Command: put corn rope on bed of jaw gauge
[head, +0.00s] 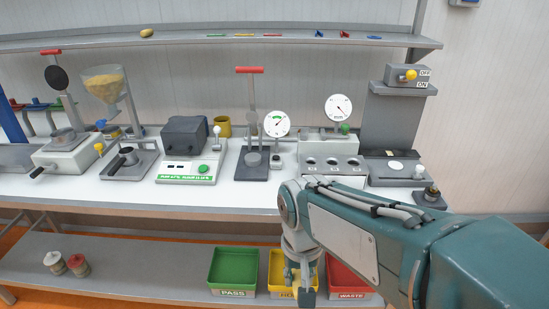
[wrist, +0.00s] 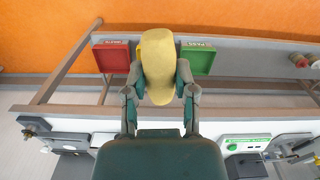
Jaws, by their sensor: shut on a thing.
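My gripper (wrist: 158,92) is shut on the corn rope (wrist: 158,55), a thick, pale yellow, rounded piece that sticks out beyond the fingers in the wrist view. In the head view my gripper (head: 300,285) hangs low in front of the bench edge, over the yellow bin. Two dial gauges stand on the bench: one dial (head: 277,124) beside a red-handled press, another dial (head: 338,107) above a grey block with several round wells. I cannot tell for sure which is the jaw gauge. No bed is clearly seen.
Below the bench are a green bin (head: 233,266), a yellow bin (head: 277,272) and a red bin (head: 350,277). A hopper (head: 104,84), a boxy machine (head: 186,150) and the red-handled press (head: 250,160) stand on the white bench. Bare bench shows along its front.

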